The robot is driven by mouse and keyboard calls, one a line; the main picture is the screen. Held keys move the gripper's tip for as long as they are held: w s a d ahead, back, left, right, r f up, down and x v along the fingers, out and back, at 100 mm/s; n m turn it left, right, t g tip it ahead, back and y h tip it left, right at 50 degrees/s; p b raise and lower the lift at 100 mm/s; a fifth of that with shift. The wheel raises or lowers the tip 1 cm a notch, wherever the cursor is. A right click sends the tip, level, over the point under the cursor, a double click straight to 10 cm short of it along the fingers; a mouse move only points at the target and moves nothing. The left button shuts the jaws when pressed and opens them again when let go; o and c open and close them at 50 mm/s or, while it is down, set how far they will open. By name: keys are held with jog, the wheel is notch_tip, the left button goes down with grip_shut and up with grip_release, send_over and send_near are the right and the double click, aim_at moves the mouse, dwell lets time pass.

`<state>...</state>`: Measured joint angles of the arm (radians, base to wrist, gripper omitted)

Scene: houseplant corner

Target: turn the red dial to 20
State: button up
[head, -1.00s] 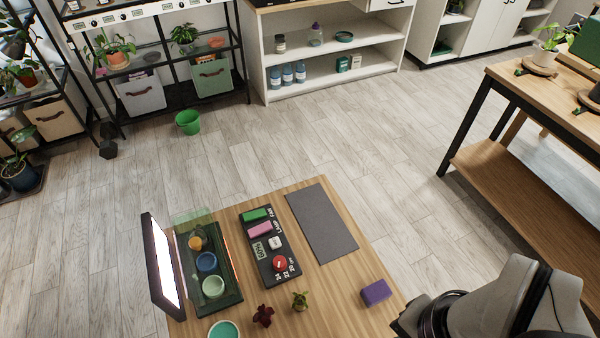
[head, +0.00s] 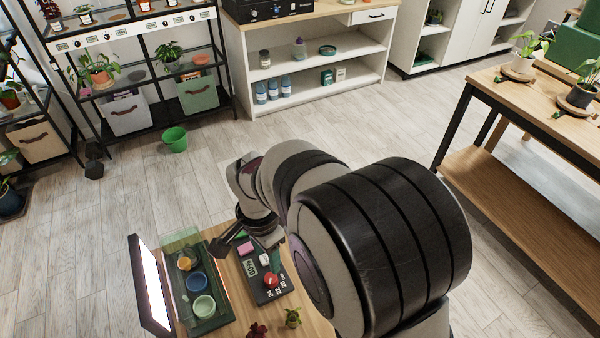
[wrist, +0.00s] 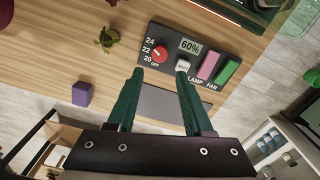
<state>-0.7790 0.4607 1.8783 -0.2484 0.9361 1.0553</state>
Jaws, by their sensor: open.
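The red dial (head: 271,280) sits on a dark control panel (head: 254,289), beside the printed marks 24, 22, 20 and OFF. It also shows in the wrist view (wrist: 159,54), just beyond my fingertips; its pointer is too small to read surely. My gripper (wrist: 160,76) is open and empty, its two green fingers apart and pointing toward the panel.
The panel also has a 60% display (wrist: 190,45), a white button (wrist: 182,64), a pink lamp switch (wrist: 209,66) and a green fan switch (wrist: 228,73). A purple block (wrist: 82,93), a small plant (wrist: 106,39) and a grey mat (wrist: 160,103) lie near. A lit tray (head: 216,321) holds pots.

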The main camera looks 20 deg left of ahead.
aim_at(271, 277)
notch_tip(271, 277, down, 9)
jog(key=shift+f, duration=0.2)
grip_shut()
